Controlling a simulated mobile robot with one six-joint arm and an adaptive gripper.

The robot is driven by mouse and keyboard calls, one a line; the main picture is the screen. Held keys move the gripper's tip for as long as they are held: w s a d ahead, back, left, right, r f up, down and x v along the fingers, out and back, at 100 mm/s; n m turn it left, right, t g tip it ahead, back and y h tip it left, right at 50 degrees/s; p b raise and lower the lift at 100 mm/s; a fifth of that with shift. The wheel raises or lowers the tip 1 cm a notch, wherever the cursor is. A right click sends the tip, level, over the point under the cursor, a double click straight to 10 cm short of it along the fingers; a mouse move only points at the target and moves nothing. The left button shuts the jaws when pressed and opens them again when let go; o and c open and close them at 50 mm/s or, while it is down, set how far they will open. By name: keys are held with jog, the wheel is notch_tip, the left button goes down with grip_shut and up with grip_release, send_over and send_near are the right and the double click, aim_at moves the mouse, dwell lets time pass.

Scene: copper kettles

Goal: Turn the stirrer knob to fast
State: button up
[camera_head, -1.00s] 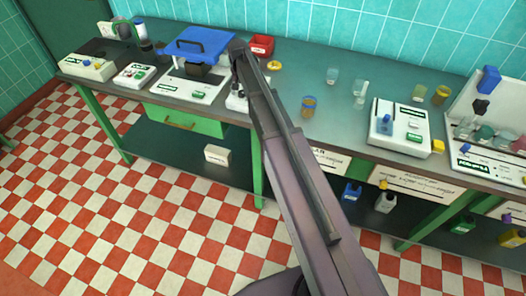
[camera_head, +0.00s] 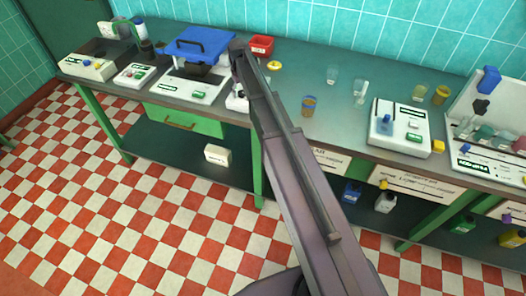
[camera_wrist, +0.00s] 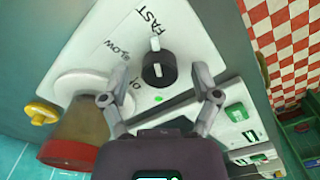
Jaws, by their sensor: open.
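The stirrer (camera_wrist: 95,40) is a white unit that fills the upper middle of the wrist view, with the words SLOW and FAST printed on it. Its black knob (camera_wrist: 158,72) has a white line across its top, and a small white mark shows between it and FAST. I cannot tell for sure which setting it points to. My gripper (camera_wrist: 160,97) is open, its two fingers apart at either side just below the knob in the picture, not closed on it. In the head view my arm hides most of the stirrer, leaving a white part (camera_head: 236,102) visible.
A brownish vessel (camera_wrist: 75,130) with a red end is beside the knob on the stirrer, near a yellow object (camera_wrist: 42,112). A blue-lidded unit (camera_head: 200,43) and red bin (camera_head: 261,46) stand nearby on the bench.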

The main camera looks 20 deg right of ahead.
aim_at(242, 92)
jog(key=n, duration=0.4)
jog(key=shift+n, duration=0.3)
jog(key=n, duration=0.4)
jog(key=shift+r+n+p, duration=0.3)
jog(key=shift+r+p, duration=0.1)
jog(key=shift+r, duration=0.05)
notch_tip(242, 92, up, 13)
jog(key=p, duration=1.3)
jog(key=s+f+m+b, duration=0.4)
jog(key=s+f+b, duration=0.1)
jog(key=s, duration=0.5)
jog(key=s+f+m+b, duration=0.4)
jog(key=s+f+b, duration=0.1)
jog(key=s, duration=0.5)
jog(key=s+f+m+b, duration=0.4)
jog(key=s+f+b, duration=0.1)
jog(key=s, duration=0.5)
jog(key=shift+f+m+b, duration=0.3)
jog(key=shift+f+b, duration=0.1)
jog(key=shift+f, duration=0.05)
